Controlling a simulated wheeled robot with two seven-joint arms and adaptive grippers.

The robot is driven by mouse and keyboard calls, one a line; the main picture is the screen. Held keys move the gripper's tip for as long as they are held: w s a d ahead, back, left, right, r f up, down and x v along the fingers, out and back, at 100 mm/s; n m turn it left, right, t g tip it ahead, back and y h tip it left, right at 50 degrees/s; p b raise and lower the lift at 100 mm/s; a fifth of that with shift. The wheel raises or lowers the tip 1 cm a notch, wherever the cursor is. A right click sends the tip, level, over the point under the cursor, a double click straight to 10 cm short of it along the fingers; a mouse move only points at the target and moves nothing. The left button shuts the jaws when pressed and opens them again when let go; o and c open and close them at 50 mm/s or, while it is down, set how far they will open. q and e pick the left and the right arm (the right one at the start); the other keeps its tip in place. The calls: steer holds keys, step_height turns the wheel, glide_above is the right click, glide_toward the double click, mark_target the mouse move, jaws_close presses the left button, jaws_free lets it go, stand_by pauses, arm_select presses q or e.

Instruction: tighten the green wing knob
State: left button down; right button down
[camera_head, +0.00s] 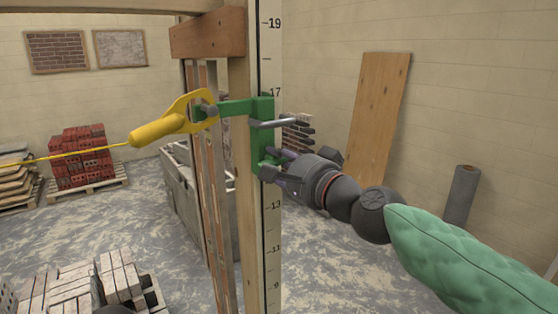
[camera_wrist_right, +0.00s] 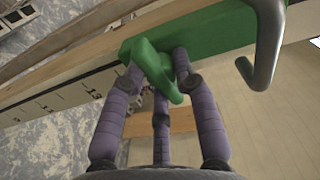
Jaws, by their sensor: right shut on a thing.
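The green wing knob (camera_wrist_right: 156,70) sits on the lower part of the green bracket (camera_head: 262,118), which is mounted on a post with a numbered scale (camera_head: 270,60). My right gripper (camera_head: 277,165) reaches in from the right and is shut on the knob. In the right wrist view the purple fingers of the right gripper (camera_wrist_right: 158,82) close around the knob from both sides, with another finger below. In the head view the fingers mostly hide the knob.
A grey metal hook (camera_head: 280,122) sticks out of the bracket just above my right gripper. A yellow line holder (camera_head: 165,125) hangs on the bracket's left arm, its line running left. Brick stacks (camera_head: 82,152) stand left, and a plank (camera_head: 378,115) leans on the right wall.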

steer(key=shift+s+d+r+m, duration=0.1)
steer(key=shift+r+m, duration=0.3)
steer(key=shift+m, duration=0.6)
steer(key=shift+r, duration=0.15)
steer(key=c, duration=1)
jaws_free()
steer(key=shift+c, duration=0.2)
steer(key=shift+f, duration=0.2)
